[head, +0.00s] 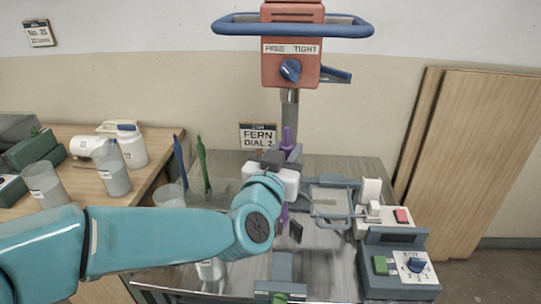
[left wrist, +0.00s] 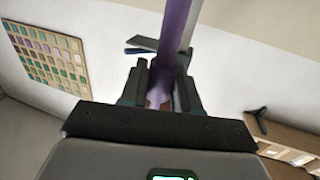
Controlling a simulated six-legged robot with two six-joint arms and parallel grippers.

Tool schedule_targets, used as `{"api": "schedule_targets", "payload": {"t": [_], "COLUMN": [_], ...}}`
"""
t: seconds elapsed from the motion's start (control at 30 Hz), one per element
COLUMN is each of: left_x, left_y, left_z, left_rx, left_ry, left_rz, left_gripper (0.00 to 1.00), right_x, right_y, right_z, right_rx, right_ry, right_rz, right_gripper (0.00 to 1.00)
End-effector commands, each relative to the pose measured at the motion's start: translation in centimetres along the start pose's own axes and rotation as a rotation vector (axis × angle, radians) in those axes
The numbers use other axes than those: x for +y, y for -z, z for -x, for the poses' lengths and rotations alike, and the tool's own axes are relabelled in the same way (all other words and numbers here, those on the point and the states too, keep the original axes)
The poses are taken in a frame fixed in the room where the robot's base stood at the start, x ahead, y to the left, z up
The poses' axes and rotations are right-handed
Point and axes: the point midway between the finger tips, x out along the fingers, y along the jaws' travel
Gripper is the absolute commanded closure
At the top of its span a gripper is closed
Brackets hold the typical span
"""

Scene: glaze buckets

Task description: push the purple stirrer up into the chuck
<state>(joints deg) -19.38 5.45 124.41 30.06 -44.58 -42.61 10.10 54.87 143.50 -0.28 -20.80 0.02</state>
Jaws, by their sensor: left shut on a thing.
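The purple stirrer (head: 287,137) stands roughly upright under the grey chuck (head: 289,108) of the orange-red mixer head (head: 291,62). Its narrow top is at the chuck's lower end; I cannot tell whether it is inside. My left gripper (head: 283,157) is shut on the stirrer's shaft, and a purple part shows below the gripper too. In the left wrist view the purple shaft (left wrist: 175,40) runs up between the dark fingers of the gripper (left wrist: 161,80). The stirrer's lower end is partly hidden by my arm. My right gripper is not in view.
A blue knob (head: 290,70) sits under a FREE/TIGHT label on the mixer head, with a blue bar handle (head: 345,27) above. A control box (head: 400,264) stands at right. White jugs and cups (head: 114,171) stand on the wooden table at left. A FERN DIAL 2 card (head: 258,136) is behind.

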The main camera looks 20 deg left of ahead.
Motion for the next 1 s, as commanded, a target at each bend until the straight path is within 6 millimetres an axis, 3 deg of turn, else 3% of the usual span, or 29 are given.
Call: {"api": "schedule_targets", "payload": {"t": [1.0], "left_x": [-2.4], "left_y": [0.0], "left_z": [-9.3], "left_rx": [0.000], "left_ry": [-0.005], "left_rz": [-0.001], "left_gripper": [0.99], "right_x": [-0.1], "right_y": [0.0], "right_z": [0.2], "right_rx": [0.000], "right_ry": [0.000], "right_rz": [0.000], "right_gripper": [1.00]}}
